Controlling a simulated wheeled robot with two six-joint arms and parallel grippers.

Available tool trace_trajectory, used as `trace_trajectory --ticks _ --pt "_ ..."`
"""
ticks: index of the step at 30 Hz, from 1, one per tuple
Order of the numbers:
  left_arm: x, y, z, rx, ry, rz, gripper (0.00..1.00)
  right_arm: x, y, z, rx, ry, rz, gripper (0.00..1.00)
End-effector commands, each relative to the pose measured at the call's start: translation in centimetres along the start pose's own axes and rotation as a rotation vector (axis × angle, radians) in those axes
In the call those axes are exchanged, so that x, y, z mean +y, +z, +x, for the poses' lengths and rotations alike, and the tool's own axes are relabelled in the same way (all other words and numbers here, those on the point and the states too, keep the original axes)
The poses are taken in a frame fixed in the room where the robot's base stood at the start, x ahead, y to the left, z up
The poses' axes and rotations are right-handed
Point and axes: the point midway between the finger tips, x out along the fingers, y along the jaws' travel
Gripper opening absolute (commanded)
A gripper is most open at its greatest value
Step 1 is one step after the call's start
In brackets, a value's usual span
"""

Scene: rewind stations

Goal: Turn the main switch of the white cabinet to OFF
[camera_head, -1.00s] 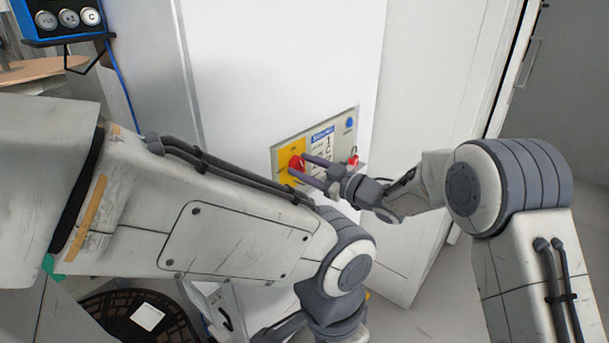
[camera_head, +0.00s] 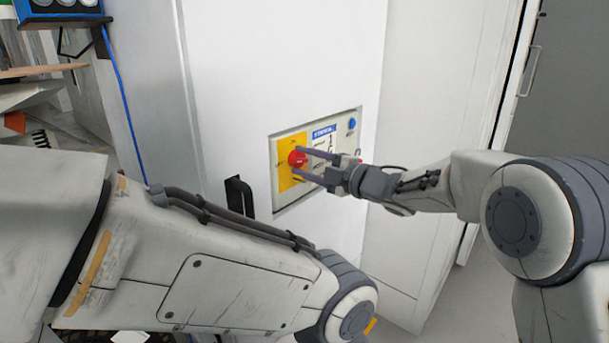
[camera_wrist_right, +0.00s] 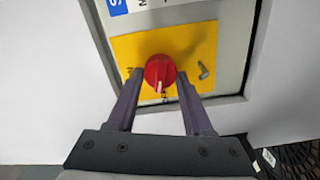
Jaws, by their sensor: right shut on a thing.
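The white cabinet (camera_head: 285,60) fills the middle of the head view. A grey control panel (camera_head: 345,117) is set in its front, with a yellow plate (camera_head: 284,178) and a round red main switch (camera_head: 297,159). My right gripper (camera_head: 302,162) reaches in from the right, its two fingers at either side of the switch. In the right wrist view, the red switch (camera_wrist_right: 159,72) sits between the fingertips, with a white mark on its lower part pointing downward. The lettering around it is too blurred to read. My left arm crosses the lower left of the head view; its gripper is out of frame.
A black handle (camera_head: 240,196) sticks out from the cabinet, left of the panel and close to my left arm. A blue button (camera_head: 351,124) is at the panel's upper right. A blue device (camera_head: 62,8) stands on a shelf at upper left.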

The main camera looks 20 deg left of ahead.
Motion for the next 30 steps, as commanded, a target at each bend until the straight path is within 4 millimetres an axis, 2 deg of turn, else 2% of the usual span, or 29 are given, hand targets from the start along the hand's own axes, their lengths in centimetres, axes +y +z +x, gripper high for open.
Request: trace_trajectory --ticks 1,10,30 --pt "-0.1 0.1 1.0 0.0 0.0 0.0 0.5 -0.5 0.0 0.0 0.003 -0.001 -0.037 0.0" --pt "-0.2 0.1 2.7 0.0 0.0 0.0 0.5 -0.4 0.0 0.0 0.003 -0.001 -0.201 0.0" --pt "-0.2 0.2 3.2 0.0 0.0 0.0 0.5 -0.3 -0.1 -0.1 0.003 -0.004 -0.269 0.0"
